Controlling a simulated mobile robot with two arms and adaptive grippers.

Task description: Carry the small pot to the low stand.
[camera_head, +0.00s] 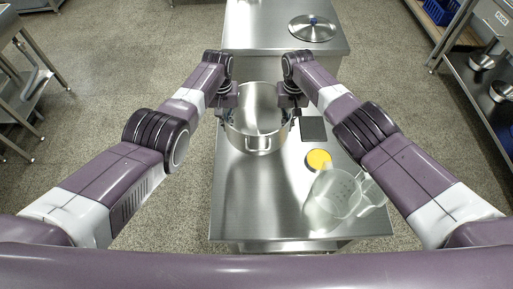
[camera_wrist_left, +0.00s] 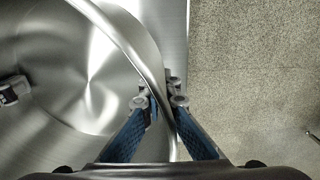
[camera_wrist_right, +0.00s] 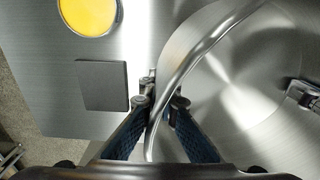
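The small pot (camera_head: 262,142) is a shiny, open steel pot at the left far part of the near steel table. It looks upright and empty. My left gripper (camera_head: 226,116) is at its left side and my right gripper (camera_head: 291,114) at its right side. In the left wrist view the pot's rim (camera_wrist_left: 108,25) runs between the fingers of my left gripper (camera_wrist_left: 160,103). In the right wrist view the rim (camera_wrist_right: 205,45) likewise runs between the fingers of my right gripper (camera_wrist_right: 160,103). The finger contact is hidden below the rim. I cannot identify the low stand with certainty.
Beyond the pot is another steel table (camera_head: 258,35) with a round lid (camera_head: 312,28). On the near table (camera_head: 255,205), right of the pot, are a dark square plate (camera_head: 313,129), a yellow disc (camera_head: 319,159) and a clear jug (camera_head: 338,193). A shelf (camera_head: 470,85) stands right.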

